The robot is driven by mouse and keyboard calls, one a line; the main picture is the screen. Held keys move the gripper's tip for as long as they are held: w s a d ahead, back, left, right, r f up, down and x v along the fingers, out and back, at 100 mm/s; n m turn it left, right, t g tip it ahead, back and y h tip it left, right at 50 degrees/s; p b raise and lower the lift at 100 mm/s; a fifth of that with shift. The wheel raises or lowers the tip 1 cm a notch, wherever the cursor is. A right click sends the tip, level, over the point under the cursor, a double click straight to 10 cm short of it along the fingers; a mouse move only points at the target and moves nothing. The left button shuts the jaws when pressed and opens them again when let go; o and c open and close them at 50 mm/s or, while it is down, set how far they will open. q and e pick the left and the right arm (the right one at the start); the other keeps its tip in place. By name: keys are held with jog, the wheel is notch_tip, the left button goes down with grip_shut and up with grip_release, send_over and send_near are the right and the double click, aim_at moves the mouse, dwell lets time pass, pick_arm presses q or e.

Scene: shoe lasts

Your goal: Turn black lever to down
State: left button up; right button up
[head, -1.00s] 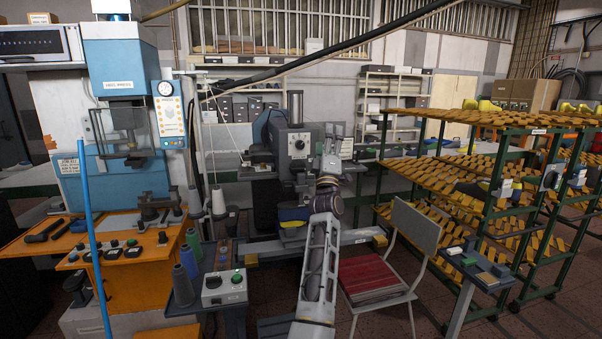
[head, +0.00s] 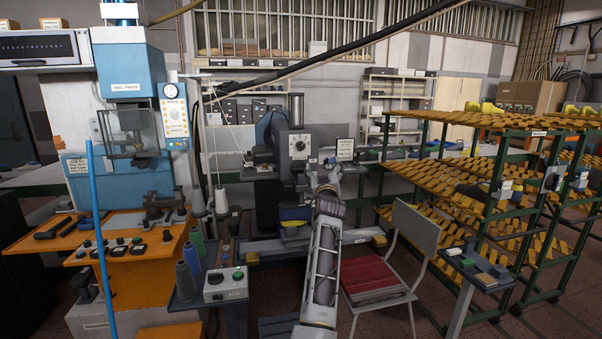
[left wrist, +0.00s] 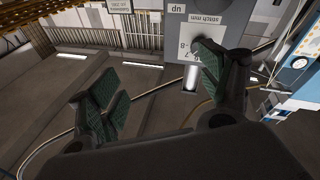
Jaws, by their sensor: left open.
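The grey stitching machine (head: 291,150) stands in the middle of the head view, with a small round dial (head: 299,146) on its front. My left gripper (head: 327,166) is in front of its right side, seen from behind. In the left wrist view my left gripper (left wrist: 152,82) is open, with green pads and nothing between them. The machine's grey box (left wrist: 186,30) shows there upside down behind the right finger, with labels reading "UP" and "stitch mm". A short pale metal cylinder (left wrist: 192,77) sticks out below it. I cannot clearly make out the black lever. My right gripper is not in view.
A red-seated chair (head: 372,278) stands to the right of my arm. Green racks (head: 490,215) of shoe lasts fill the right. A blue press (head: 128,70) and a control box (head: 226,286) with thread cones (head: 187,282) stand at left.

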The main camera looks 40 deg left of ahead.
pick_arm(q)
jog(key=s+a+f+g+y, duration=0.1)
jog(key=s+a+f+g, duration=0.2)
jog(key=a+f+g, duration=0.1)
jog(key=shift+f+g+y, duration=0.4)
jog(key=shift+f+g, duration=0.1)
jog(key=shift+a+m, duration=0.15)
jog(key=shift+m, duration=0.15)
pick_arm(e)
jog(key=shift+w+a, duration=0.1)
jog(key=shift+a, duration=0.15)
